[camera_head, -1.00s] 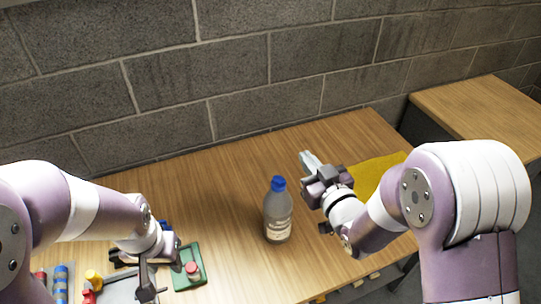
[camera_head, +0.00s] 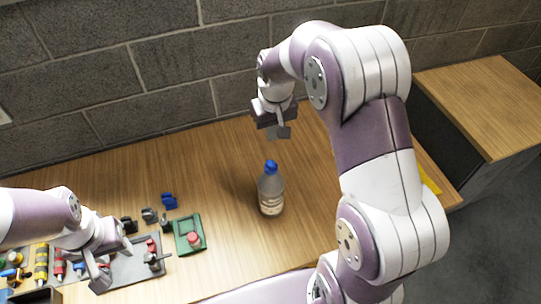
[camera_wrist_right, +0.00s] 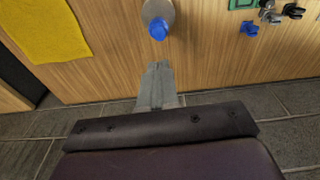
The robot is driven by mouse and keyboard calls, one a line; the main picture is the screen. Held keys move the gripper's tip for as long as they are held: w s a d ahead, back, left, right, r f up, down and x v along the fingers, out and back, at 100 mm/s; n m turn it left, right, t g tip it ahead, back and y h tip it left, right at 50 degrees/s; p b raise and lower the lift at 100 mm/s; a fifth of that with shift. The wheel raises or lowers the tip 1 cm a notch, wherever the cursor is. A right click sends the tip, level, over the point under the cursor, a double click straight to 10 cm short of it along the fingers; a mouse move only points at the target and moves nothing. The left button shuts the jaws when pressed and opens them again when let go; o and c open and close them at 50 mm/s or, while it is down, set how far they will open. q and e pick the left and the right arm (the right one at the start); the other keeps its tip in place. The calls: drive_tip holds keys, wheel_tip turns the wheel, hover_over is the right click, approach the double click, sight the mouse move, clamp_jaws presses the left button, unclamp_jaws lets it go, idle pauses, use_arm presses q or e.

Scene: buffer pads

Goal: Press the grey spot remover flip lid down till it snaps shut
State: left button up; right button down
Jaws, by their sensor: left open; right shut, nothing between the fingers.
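A grey, translucent bottle (camera_head: 271,195) with a pale label stands upright on the wooden table, and it also shows in the right wrist view (camera_wrist_right: 155,10). Its blue cap (camera_head: 271,167) is on top, also seen in the right wrist view (camera_wrist_right: 158,29); whether a flip lid on it is up or down is too small to tell. My right gripper (camera_head: 280,133) is shut and empty, raised above and behind the bottle, apart from the cap. Its closed fingers (camera_wrist_right: 158,72) point towards the bottle in the wrist view. My left gripper (camera_head: 100,280) is open at the lower left, far from the bottle.
A grey tray (camera_head: 130,268), several dark clips and a blue clip (camera_head: 169,201) lie further left. A yellow cloth (camera_wrist_right: 42,30) lies on the table. The table around the bottle is clear.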

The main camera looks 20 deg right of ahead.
drive_tip(key=p, duration=0.4)
approach(273, 166)
drive_tip(key=f, duration=0.2)
drive_tip(key=w+f, duration=0.1)
drive_tip(key=f, duration=0.2)
drive_tip(key=shift+w+f, duration=0.1)
drive_tip(key=shift+f, duration=0.6)
